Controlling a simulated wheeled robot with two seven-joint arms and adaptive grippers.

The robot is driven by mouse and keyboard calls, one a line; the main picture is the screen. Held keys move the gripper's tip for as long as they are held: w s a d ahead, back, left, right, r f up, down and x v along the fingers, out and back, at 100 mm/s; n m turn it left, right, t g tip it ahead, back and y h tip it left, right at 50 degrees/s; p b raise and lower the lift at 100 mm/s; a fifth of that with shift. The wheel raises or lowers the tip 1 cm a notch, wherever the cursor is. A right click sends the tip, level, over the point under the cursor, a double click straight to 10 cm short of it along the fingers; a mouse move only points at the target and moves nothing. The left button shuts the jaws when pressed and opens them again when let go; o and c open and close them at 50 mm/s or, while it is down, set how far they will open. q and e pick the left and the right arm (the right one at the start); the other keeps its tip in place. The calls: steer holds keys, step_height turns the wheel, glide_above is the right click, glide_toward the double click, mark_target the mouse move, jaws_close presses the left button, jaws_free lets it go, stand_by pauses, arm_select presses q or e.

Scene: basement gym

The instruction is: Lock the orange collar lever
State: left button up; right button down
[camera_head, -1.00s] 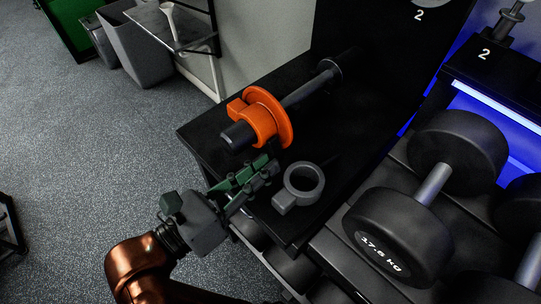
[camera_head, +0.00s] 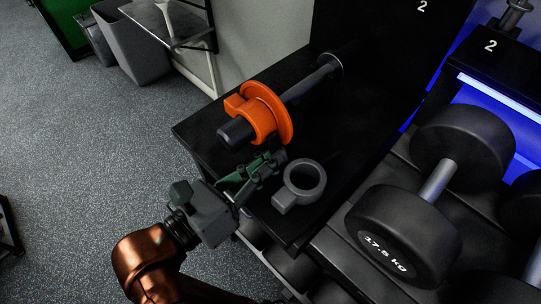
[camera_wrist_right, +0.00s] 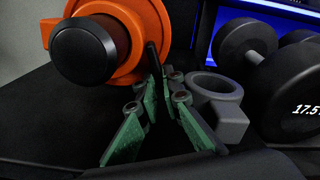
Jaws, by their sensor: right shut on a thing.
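The orange collar (camera_head: 265,108) sits around a dark bar (camera_head: 302,88) above a black bench-like platform. In the right wrist view the collar (camera_wrist_right: 150,30) is at upper left, behind the bar's round black end (camera_wrist_right: 84,50). A thin dark lever (camera_wrist_right: 154,62) hangs from the collar's lower right side. My right gripper (camera_head: 274,160), with green fingers, is just below the collar. In the wrist view its fingertips (camera_wrist_right: 164,82) come together at the lever's lower end, shut on it. The exact contact is partly hidden by the fingers. My left gripper is out of view.
A loose grey collar (camera_head: 303,184) lies on the black platform (camera_head: 205,130), close to the right of my gripper. A large dumbbell (camera_head: 403,235) rests on the rack at right. Open floor (camera_head: 90,190) lies to the left.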

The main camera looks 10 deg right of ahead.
steer(key=shift+w+a+f+m, duration=0.1)
steer(key=shift+w+a+m, duration=0.1)
steer(key=shift+m, duration=0.5)
steer(key=shift+w+a+f+m, duration=0.1)
steer(key=shift+w+m, duration=0.1)
steer(key=shift+m, duration=0.5)
steer(key=c, duration=2.4)
jaws_free()
steer(key=shift+v, duration=3.75)
steer(key=shift+r, duration=0.15)
